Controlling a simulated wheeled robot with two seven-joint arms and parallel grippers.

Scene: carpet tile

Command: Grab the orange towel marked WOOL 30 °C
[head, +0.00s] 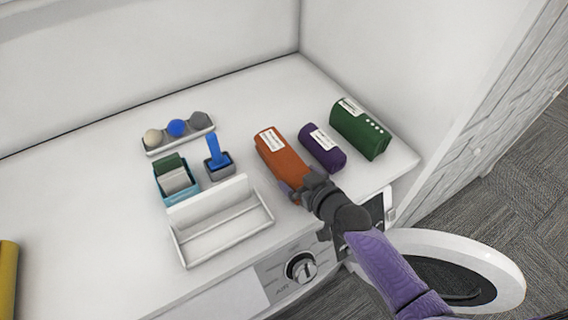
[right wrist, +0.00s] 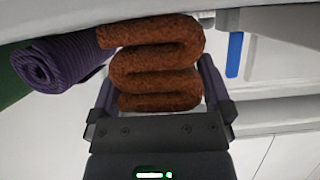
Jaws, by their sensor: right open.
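The orange towel (head: 278,155) lies folded on the white top of the machine, with a white label near its far end; the label text is too small to read. In the right wrist view, the towel's folded end (right wrist: 155,65) shows as stacked brown-orange layers. My right gripper (head: 297,192) is at the near end of the towel. In the right wrist view, its two fingers (right wrist: 157,92) stand apart on either side of the towel's end. Whether they touch it I cannot tell. My left gripper is not in view.
A purple rolled towel (head: 322,148) lies close right of the orange one, and a green one (head: 360,130) beyond it. A white tray (head: 222,222), a blue brush (head: 216,152), a teal box (head: 174,186) and a tray of balls (head: 178,142) stand left. The round door (head: 500,262) is open.

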